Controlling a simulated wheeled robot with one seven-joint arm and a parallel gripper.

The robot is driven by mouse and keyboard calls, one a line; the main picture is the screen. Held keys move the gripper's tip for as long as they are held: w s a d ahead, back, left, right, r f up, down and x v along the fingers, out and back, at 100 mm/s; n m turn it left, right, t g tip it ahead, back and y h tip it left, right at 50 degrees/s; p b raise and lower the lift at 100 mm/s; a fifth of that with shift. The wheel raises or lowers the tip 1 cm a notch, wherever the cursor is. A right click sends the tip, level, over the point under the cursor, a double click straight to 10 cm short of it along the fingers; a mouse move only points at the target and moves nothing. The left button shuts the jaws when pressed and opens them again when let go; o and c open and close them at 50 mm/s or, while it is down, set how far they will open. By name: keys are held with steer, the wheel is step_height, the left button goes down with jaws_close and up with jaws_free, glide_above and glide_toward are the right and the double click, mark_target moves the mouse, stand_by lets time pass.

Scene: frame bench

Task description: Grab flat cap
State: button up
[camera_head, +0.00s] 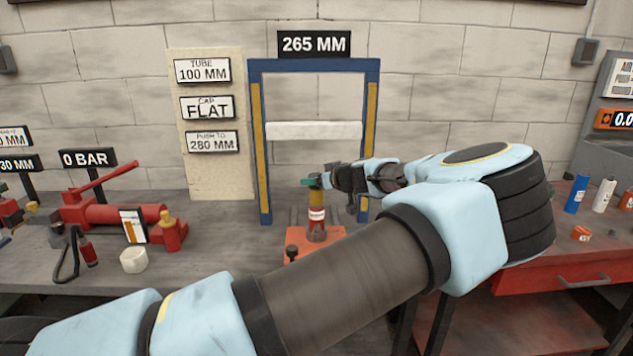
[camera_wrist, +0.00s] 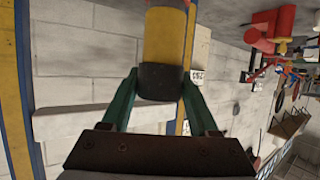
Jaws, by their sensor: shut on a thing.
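A dark short cap, apparently the flat cap (camera_wrist: 160,82), sits at the end of a yellow cylinder (camera_wrist: 165,35) in the wrist view, which is turned upside down. My gripper (camera_head: 313,181) reaches in from the right in the head view, its green fingers at the top of the upright yellow and red cylinder (camera_head: 316,205). In the wrist view my gripper (camera_wrist: 158,88) has one green finger on each side of the cap, shut on it. The cap's far side is hidden. The cylinder stands on an orange base (camera_head: 303,246).
A blue and yellow frame (camera_head: 254,150) with a white crossbar (camera_head: 313,131) stands behind the cylinder. Small cans (camera_head: 603,195) stand on the right bench.

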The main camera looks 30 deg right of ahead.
jaws_close()
